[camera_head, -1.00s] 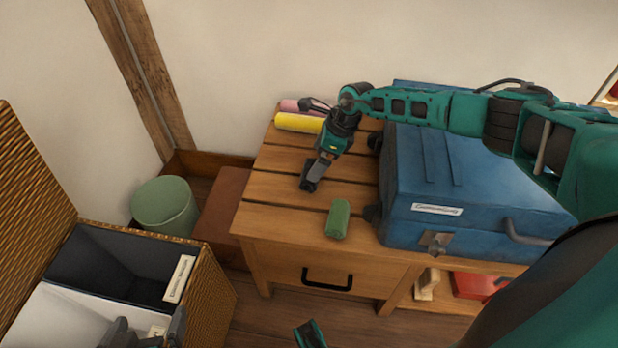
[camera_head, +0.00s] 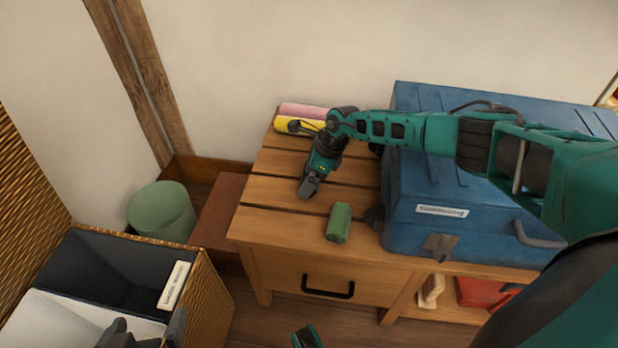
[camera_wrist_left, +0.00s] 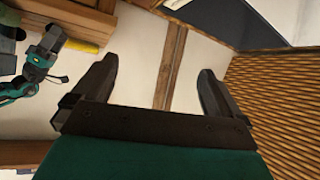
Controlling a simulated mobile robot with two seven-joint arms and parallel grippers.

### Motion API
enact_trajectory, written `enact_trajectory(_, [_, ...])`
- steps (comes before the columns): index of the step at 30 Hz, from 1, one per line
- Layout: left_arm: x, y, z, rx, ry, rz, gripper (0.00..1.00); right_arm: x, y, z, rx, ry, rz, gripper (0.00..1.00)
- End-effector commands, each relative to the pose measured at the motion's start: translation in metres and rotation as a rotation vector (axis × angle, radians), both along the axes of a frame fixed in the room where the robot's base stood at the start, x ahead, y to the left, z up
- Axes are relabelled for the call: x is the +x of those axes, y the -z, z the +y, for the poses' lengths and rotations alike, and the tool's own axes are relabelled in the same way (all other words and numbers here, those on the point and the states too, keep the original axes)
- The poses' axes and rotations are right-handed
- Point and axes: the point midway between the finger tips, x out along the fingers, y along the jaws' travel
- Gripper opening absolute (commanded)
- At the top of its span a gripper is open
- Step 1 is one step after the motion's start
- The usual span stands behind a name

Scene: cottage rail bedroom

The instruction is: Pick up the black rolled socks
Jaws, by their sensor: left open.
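I cannot pick out the black rolled socks for certain. A small dark shape (camera_head: 376,147) sits against the blue case's left side, partly behind my right arm, and I cannot tell what it is. My left gripper (camera_head: 146,328) is low at the left, over the wicker basket. In the left wrist view it (camera_wrist_left: 156,68) is open, with nothing between its fingers. My right gripper (camera_head: 308,190) points down over the slatted wooden table (camera_head: 275,222), behind and left of a green roll (camera_head: 339,222). Its jaw state is unclear.
A yellow roll (camera_head: 287,124) and a pink roll (camera_head: 302,110) lie at the table's back left. The blue case (camera_head: 430,185) fills the right side. The wicker basket (camera_head: 206,300) stands open at lower left, near a green round bin (camera_head: 162,212).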

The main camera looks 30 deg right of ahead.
Motion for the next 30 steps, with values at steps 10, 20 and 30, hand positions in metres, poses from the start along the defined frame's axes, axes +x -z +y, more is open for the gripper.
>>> enact_trajectory(10, [0.0, 0.002, 0.001, 0.003, -0.002, 0.004, 1.0, 0.0, 0.0, 0.0, 0.0, 0.0, 0.0, 0.65])
enact_trajectory(20, [0.0, -0.006, 0.004, 0.007, -0.008, 0.003, 1.0, 0.001, -0.021, -0.001, 0.0, -0.001, -0.002, 0.65])
enact_trajectory(30, [-0.002, -0.023, 0.011, 0.021, -0.019, -0.008, 1.0, 0.0, -0.097, -0.001, -0.002, -0.002, -0.004, 0.65])
